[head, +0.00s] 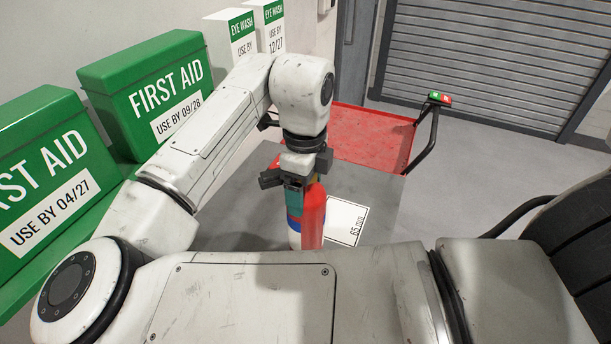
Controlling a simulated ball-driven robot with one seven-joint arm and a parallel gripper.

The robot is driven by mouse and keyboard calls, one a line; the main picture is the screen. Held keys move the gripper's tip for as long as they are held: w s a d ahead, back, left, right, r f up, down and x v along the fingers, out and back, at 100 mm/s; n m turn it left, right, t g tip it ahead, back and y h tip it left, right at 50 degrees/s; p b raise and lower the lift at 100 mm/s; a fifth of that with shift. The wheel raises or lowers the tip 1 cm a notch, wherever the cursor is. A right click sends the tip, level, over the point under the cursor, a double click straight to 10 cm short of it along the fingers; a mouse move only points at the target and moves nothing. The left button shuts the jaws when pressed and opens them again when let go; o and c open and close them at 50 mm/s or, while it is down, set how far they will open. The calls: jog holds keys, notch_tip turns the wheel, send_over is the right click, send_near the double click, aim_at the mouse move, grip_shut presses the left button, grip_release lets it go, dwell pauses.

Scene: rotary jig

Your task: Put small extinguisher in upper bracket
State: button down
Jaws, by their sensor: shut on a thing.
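A small red extinguisher (313,215) stands upright, with a blue and white label on its left side. My gripper (296,185) is at the top of the extinguisher and shut on it, pointing down. The extinguisher is in front of a grey surface (385,208); its base is hidden behind my arm, so I cannot tell whether it touches that surface. No bracket can be made out in this view.
Green first aid boxes (150,90) and white eye wash boxes (232,35) stand along the left wall. A white card (345,215) marked 65 mm lies on the grey surface. Behind is a red platform (372,135) with a black handle (427,135).

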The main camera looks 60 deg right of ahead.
jog(key=shift+f, duration=0.1)
jog(key=shift+c, duration=1.6)
grip_release()
jog(key=shift+f, duration=0.1)
jog(key=o, duration=0.3)
